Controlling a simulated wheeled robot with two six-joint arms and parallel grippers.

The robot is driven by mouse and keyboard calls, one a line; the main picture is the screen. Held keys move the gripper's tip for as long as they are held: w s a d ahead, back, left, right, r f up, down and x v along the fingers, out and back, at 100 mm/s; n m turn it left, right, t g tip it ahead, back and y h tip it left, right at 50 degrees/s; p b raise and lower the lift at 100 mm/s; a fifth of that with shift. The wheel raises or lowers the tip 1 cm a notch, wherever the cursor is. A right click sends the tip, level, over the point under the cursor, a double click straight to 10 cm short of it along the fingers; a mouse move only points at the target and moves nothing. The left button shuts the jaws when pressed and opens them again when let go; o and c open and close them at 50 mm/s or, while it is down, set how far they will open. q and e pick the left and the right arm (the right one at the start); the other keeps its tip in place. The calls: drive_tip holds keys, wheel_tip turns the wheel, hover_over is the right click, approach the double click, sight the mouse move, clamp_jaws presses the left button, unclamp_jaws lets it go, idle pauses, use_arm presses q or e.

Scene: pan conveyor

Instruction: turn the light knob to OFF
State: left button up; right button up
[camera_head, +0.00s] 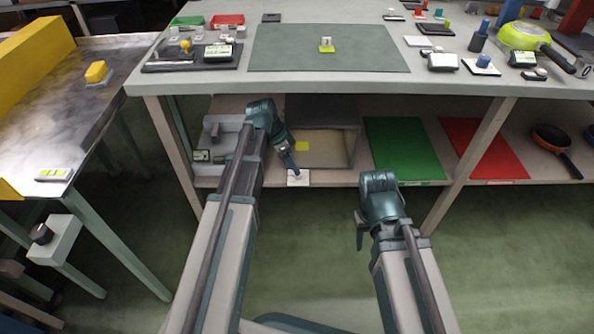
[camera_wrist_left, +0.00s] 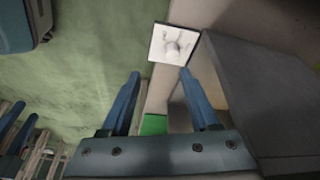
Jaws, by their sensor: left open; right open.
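A white square plate with a round white knob (camera_wrist_left: 173,48) appears ahead of my left gripper (camera_wrist_left: 160,74) in the left wrist view. The plate (camera_head: 298,180) is on the front edge of the lower shelf in the head view. My left gripper (camera_head: 293,171) is open, its blue fingers pointing down at the plate. In the wrist view the knob lies beyond the fingertips, slightly right of their middle, and nothing is between the fingers. The knob's setting is too small to read. My right gripper (camera_head: 360,232) is open and empty, low in front of the shelf.
A grey open box (camera_head: 345,118) stands on the lower shelf just behind the plate. A green mat (camera_head: 402,148) and a red mat (camera_head: 483,148) lie to the right. The workbench (camera_head: 300,88) overhangs the shelf. A dark knob on a white box (camera_head: 42,234) is at far left.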

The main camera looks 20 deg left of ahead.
use_arm(q)
drive_tip(key=shift+m, duration=0.3)
drive_tip(key=w+f+b, duration=0.1)
drive_tip(key=f+b, duration=0.3)
drive_tip(key=w+f+b, duration=0.1)
drive_tip(key=f+b, duration=0.1)
drive_tip(key=b, duration=0.1)
drive_tip(key=shift+w+d+f, duration=0.35)
drive_tip(key=shift+f, duration=0.05)
drive_tip(key=shift+r, duration=0.1)
clamp_jaws()
